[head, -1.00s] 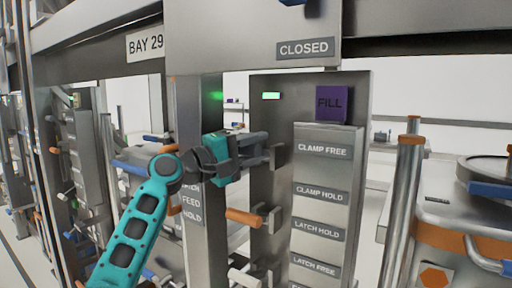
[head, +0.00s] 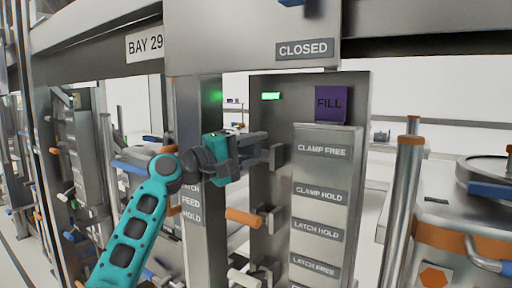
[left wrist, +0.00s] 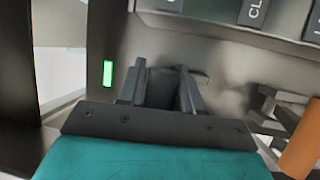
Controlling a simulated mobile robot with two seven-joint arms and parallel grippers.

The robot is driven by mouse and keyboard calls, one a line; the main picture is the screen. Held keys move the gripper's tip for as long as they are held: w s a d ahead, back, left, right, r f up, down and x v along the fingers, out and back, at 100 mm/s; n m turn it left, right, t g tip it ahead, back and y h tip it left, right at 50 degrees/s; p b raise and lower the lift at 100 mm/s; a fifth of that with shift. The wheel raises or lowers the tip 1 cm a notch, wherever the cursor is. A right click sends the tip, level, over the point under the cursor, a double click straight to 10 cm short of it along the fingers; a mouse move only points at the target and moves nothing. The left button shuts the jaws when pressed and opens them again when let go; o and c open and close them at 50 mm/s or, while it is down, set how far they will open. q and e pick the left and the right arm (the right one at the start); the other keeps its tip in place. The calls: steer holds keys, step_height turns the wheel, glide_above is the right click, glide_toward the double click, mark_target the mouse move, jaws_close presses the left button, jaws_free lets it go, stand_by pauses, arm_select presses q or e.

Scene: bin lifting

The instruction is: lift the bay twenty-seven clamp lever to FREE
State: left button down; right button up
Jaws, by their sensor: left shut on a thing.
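The clamp lever's bracket (head: 278,156) stands out from a grey panel, level with the CLAMP FREE label (head: 323,151) and above the CLAMP HOLD label (head: 321,194). My left gripper (head: 264,153), teal with dark fingers, reaches it from the left and is shut on the lever. The fingers hide most of the lever's handle. In the left wrist view, the lever (left wrist: 164,88) shows dark between the two fingers, against the panel. The sign (head: 146,44) on the beam reads BAY 29; no bay twenty-seven sign shows. My right gripper is not in view.
An orange-handled lever (head: 243,217) sticks out below my gripper, near the LATCH HOLD label (head: 317,230). A grey post (head: 202,110) stands just left. A plate marked CLOSED (head: 303,49) hangs above. A green light (head: 271,96) glows on the panel.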

arm_select(q)
steer(key=shift+w+a, duration=0.25)
steer(key=shift+a, duration=0.1)
steer(key=c, duration=1.2)
jaws_free()
steer(key=o, duration=0.4)
steer(key=shift+w+f, duration=0.15)
steer(key=shift+w, duration=0.05)
steer(key=shift+c, duration=0.2)
steer(key=shift+s+d, duration=0.15)
steer(key=b+v, duration=0.1)
steer(key=v, duration=1.2)
steer(key=shift+b, duration=0.4)
steer(key=shift+d, duration=0.1)
